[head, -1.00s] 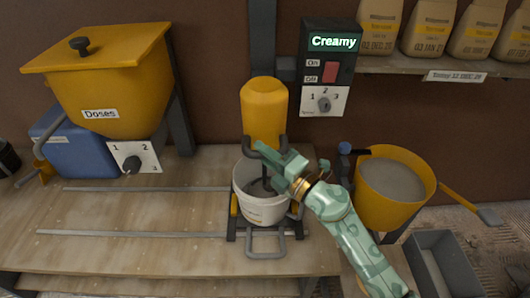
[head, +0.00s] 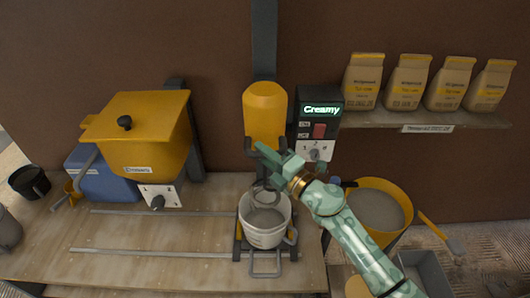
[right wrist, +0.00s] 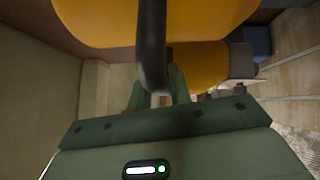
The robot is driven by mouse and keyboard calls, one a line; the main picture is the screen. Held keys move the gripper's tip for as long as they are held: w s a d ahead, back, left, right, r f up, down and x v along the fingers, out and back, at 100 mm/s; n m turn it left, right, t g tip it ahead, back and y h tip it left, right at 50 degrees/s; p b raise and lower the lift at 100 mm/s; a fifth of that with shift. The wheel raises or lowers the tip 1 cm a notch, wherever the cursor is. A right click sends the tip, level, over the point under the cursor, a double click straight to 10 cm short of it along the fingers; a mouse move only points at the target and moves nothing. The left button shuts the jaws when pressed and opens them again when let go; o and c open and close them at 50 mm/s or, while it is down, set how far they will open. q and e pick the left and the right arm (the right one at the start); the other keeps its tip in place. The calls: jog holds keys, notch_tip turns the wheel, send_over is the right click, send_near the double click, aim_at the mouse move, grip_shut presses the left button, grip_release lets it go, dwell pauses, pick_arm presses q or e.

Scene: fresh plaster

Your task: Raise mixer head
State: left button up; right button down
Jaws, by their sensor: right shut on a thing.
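The mixer head (head: 265,112) is a yellow cylinder on a dark upright post (head: 263,40), with a grey handle (head: 249,147) low on its front. Its paddle (head: 265,192) hangs below, with its upper part showing above the rim of the white bucket (head: 265,237); I cannot tell how far its lower end is in the bucket. My right gripper (head: 270,156), green, is shut on the handle. In the right wrist view the dark handle bar (right wrist: 152,45) runs between its fingers (right wrist: 153,93), below the yellow body. My left gripper is not in view.
The control box (head: 318,130) reading "Creamy" is close right of the mixer. A yellow hopper (head: 140,145) stands left. A yellow tub (head: 376,208) is right of the arm. Bags (head: 407,82) stand on the shelf (head: 405,119). Rails (head: 150,254) cross the bench (head: 100,275).

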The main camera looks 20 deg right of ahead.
jog(key=shift+w+r, duration=0.1)
jog(key=shift+r, duration=0.25)
jog(key=c, duration=1.3)
grip_release()
jog(key=shift+f, duration=0.1)
jog(key=shift+s+d+f, duration=0.15)
jog(key=shift+s+d, duration=0.1)
jog(key=shift+s, duration=0.25)
jog(key=b+v, duration=0.3)
jog(key=v, duration=1.2)
jog(key=shift+s+d+b, duration=0.15)
jog(key=shift+d+b, duration=0.05)
jog(key=shift+b, duration=0.15)
